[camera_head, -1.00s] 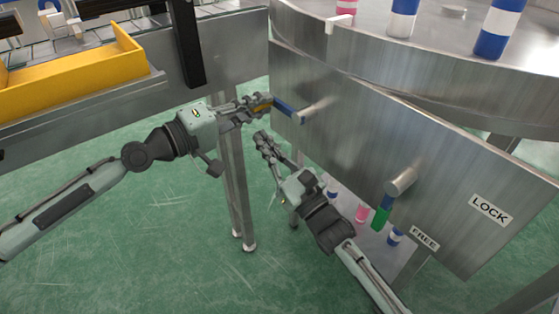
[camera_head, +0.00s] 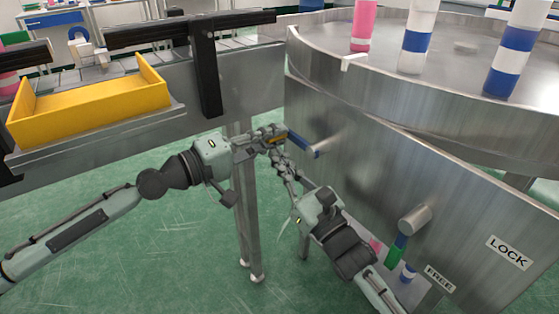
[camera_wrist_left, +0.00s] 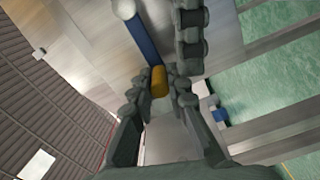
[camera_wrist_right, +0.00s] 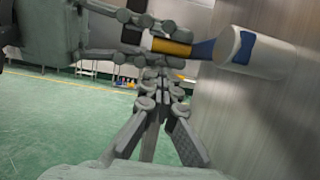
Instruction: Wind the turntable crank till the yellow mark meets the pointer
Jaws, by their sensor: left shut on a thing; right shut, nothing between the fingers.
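The crank has a blue arm (camera_head: 303,146) on a steel hub (camera_head: 325,137) that sticks out of the front panel. Its orange-yellow knob (camera_wrist_left: 159,82) is at the arm's free end. My left gripper (camera_head: 274,138) is shut on this knob. My right gripper (camera_head: 278,160) is shut and empty, just below the left one; in the right wrist view (camera_wrist_right: 158,84) its fingertips are under the knob (camera_wrist_right: 171,47). The steel turntable (camera_head: 455,75) is above the panel. A small white piece (camera_head: 353,62) at its rim may be the pointer. I cannot make out a yellow mark.
Pink and blue-white cans (camera_head: 417,38) stand on the turntable. A second hub (camera_head: 414,219) with a green-ended lever (camera_head: 396,252) is lower right, near the LOCK (camera_head: 507,253) and FREE (camera_head: 439,279) labels. A yellow tray (camera_head: 90,105) is at the left.

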